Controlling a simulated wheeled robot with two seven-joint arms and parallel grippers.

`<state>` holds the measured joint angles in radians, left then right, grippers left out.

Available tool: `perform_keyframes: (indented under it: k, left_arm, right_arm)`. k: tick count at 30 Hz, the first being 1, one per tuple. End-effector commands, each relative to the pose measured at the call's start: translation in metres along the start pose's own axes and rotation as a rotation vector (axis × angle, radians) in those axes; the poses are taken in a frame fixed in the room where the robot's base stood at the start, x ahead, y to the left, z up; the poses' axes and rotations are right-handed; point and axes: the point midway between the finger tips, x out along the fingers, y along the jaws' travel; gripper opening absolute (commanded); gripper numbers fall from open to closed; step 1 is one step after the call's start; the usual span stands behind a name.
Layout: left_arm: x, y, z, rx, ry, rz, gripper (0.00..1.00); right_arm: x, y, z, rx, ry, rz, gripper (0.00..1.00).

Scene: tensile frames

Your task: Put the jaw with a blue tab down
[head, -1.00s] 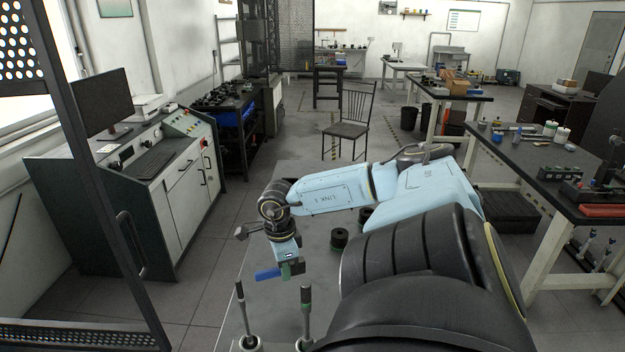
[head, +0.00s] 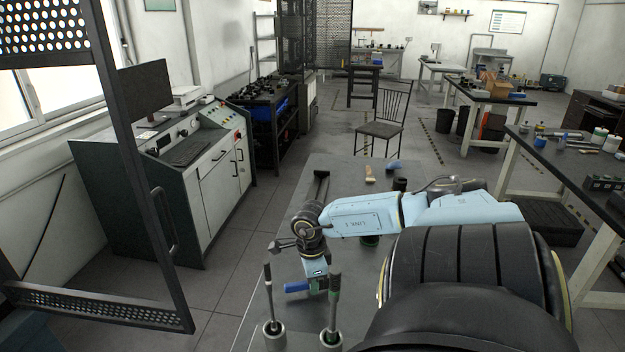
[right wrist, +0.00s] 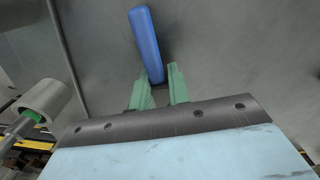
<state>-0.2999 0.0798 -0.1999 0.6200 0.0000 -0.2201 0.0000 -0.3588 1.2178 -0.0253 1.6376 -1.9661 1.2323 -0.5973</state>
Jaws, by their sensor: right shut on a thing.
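My right gripper (head: 316,284) is shut on a jaw with a blue tab (head: 297,287). It holds the jaw over the near part of the grey table, behind and between two upright rods. In the right wrist view, the blue tab (right wrist: 147,45) sticks out from beside the green fingertips (right wrist: 161,85). The rest of the jaw is hidden by the gripper, and I cannot tell whether it touches the table. My left gripper is not in view.
The grey table (head: 270,245) has two upright rods (head: 268,295) (head: 334,300) in round bases at its near end. A dark bar (head: 321,186), a tan piece (head: 370,175), a blue piece (head: 393,166) and dark round pieces (head: 400,184) are farther back.

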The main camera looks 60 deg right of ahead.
Motion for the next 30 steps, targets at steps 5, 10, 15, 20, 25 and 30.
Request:
perform_keyframes:
  k: [5,10,15,20,25,30]
  left_arm:
    - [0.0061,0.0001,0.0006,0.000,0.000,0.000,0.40]
    - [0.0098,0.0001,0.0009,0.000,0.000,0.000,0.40]
    - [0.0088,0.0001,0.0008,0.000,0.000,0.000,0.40]
    - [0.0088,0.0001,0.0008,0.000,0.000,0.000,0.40]
    - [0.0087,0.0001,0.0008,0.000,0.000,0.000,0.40]
    - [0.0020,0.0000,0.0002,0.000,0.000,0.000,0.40]
  right_arm:
    - [0.0064,-0.0007,0.0005,0.000,-0.001,-0.002,0.00]
    - [0.0111,-0.0006,0.0006,0.000,-0.001,-0.002,0.00]
    - [0.0105,-0.0002,0.0003,0.001,0.000,0.000,0.28]
    - [0.0105,-0.0001,0.0003,0.001,0.000,0.000,0.40]
    - [0.0105,0.0000,0.0003,0.001,0.000,0.000,0.40]
    - [0.0028,0.0001,0.0002,0.001,-0.001,0.000,0.40]
